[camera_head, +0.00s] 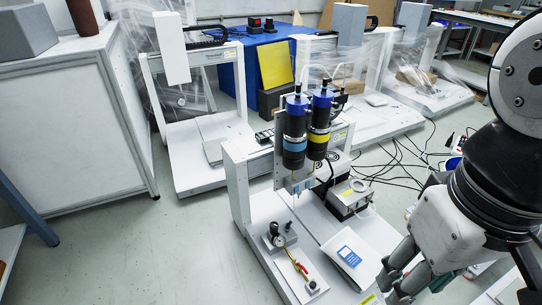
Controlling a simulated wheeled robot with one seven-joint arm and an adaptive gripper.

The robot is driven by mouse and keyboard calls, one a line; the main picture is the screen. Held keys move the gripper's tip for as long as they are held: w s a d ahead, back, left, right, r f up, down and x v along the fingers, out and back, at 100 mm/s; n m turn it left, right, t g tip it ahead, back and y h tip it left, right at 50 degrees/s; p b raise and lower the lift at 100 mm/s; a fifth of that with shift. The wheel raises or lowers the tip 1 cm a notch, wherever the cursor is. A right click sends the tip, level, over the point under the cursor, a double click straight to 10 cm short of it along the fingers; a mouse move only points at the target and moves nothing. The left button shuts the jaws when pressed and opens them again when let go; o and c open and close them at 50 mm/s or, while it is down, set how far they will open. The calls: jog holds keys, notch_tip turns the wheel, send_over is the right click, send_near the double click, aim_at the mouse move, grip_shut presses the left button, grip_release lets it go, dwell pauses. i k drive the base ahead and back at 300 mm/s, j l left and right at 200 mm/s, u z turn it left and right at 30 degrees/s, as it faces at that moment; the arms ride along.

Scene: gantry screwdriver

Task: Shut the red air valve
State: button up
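The red air valve (301,269) is a small red lever on a brass fitting. It sits on a white plate at the front left of the white gantry base (262,205), below a round pressure gauge (279,241). The lever runs slantwise along the line of the fitting, as far as its small size shows. My gripper (393,288) hangs at the lower right, to the right of the valve and apart from it. Its two grey fingers point down and left and appear close together, with no object seen between them. The exact gap is unclear.
Two screwdriver spindles with blue caps (308,125) stand upright on the gantry behind the valve. A blue-and-white device (349,256) lies between the valve and my gripper. A metal box (348,198) stands behind it. Black cables (400,160) lie behind at right. Floor at left is clear.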

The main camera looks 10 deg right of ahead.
aim_at(302, 266)
jog(key=k, duration=0.5)
jog(key=i+l+u, duration=0.1)
jog(key=l, duration=0.15)
jog(key=l+u, duration=0.1)
jog(key=l, duration=0.15)
jog(key=i+l+u, duration=0.15)
jog(key=l, duration=0.2)
jog(key=i+l+u, duration=0.15)
jog(key=k+l, duration=0.15)
jog(key=k, duration=0.35)
jog(key=i, duration=0.65)
